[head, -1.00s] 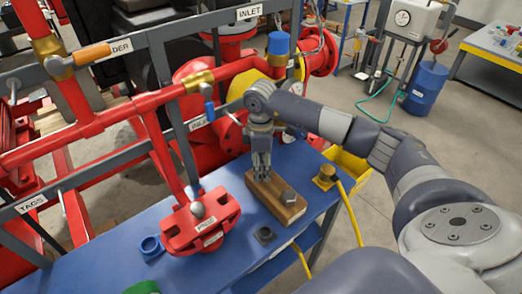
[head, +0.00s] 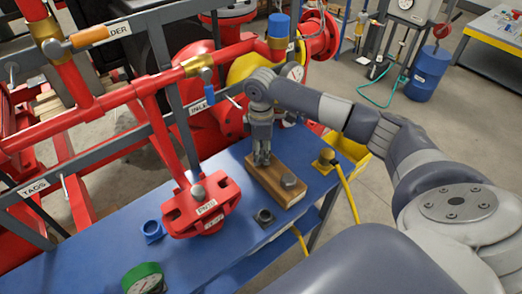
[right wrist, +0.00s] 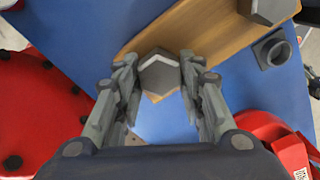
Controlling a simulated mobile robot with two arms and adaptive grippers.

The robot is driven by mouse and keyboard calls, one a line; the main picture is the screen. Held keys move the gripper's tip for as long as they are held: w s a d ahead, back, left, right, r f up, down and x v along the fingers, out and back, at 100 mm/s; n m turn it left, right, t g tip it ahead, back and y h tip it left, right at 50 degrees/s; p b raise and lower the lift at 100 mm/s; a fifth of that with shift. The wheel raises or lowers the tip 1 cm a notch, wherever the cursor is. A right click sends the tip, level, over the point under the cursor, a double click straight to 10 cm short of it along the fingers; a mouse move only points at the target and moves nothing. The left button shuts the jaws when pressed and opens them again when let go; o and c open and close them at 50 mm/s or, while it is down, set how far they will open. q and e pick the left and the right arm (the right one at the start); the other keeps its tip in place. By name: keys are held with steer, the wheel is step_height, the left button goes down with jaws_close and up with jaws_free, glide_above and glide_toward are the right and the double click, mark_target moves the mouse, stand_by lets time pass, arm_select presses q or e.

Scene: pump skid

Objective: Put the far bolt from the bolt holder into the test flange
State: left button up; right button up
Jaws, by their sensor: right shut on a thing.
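The far bolt (right wrist: 160,75), with a dark grey hexagonal head, is between the fingers of my right gripper (head: 261,160). The gripper is shut on it over the far end of the wooden bolt holder (head: 266,185). I cannot tell whether the bolt is clear of its hole. The near bolt (head: 289,181) stands at the holder's other end. My left gripper is not in view.
A dark square nut (head: 264,217) lies between holder and flange. A yellow fitting with a cable (head: 327,157) is at the right. Red pipes (head: 120,95) rise behind the bench.

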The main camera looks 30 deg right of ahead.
steer(key=shift+r+p, duration=2.7)
steer(key=shift+r, duration=0.85)
steer(key=shift+r, duration=0.1)
